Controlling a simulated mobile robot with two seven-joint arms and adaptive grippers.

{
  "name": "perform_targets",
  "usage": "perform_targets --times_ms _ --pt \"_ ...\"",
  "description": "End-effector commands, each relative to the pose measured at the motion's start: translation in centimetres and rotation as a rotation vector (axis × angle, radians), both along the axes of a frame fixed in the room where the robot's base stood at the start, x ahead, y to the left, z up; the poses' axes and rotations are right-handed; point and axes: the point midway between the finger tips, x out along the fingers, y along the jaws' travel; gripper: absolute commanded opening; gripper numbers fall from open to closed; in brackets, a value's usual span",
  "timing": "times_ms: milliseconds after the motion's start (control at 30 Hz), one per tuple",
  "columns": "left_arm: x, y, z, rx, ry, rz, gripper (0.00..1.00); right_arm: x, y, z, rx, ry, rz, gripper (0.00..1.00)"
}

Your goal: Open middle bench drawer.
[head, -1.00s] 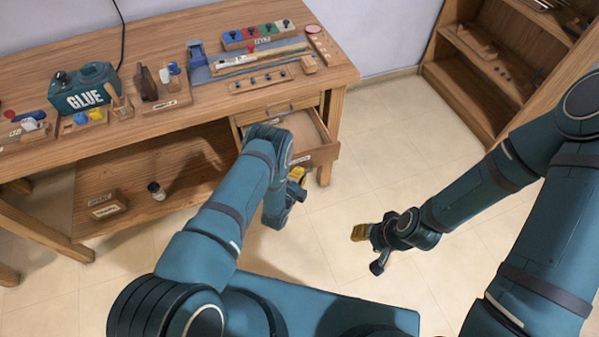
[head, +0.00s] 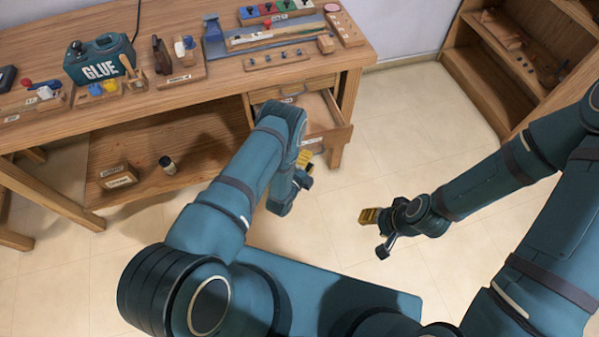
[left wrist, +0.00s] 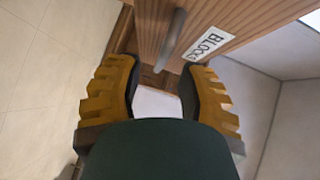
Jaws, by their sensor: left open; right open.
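The bench drawer (head: 342,132) below the shut top drawer (head: 270,95) stands pulled out, its inside visible in the head view. Its front also shows in the left wrist view (left wrist: 244,14), with a bar handle (left wrist: 171,40) and a label reading "BLOCKS" (left wrist: 208,43). My left gripper (head: 303,179) is just in front of and below that drawer front, partly hidden by my forearm. In the left wrist view its yellow fingers (left wrist: 158,95) are spread and empty, with the handle ahead of the gap, apart from them. My right gripper (head: 369,217) is open and empty over the floor.
A shelf unit (head: 480,85) stands at right. Floor between is clear.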

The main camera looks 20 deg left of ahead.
Motion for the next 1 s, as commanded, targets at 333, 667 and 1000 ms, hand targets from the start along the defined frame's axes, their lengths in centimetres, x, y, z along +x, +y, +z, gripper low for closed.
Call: perform_targets --times_ms 333,667,1000 --pt "-6.7 1.3 0.9 0.0 0.003 -0.001 0.39 0.0 0.0 0.0 0.0 0.0 0.0 0.47" --pt "-8.8 1.7 1.4 -0.001 -0.001 -0.002 0.39 0.0 0.0 0.0 0.0 0.0 0.0 0.47" --pt "-8.8 1.7 1.4 0.0 0.0 -0.002 0.39 0.0 0.0 0.0 0.0 0.0 0.0 0.47"
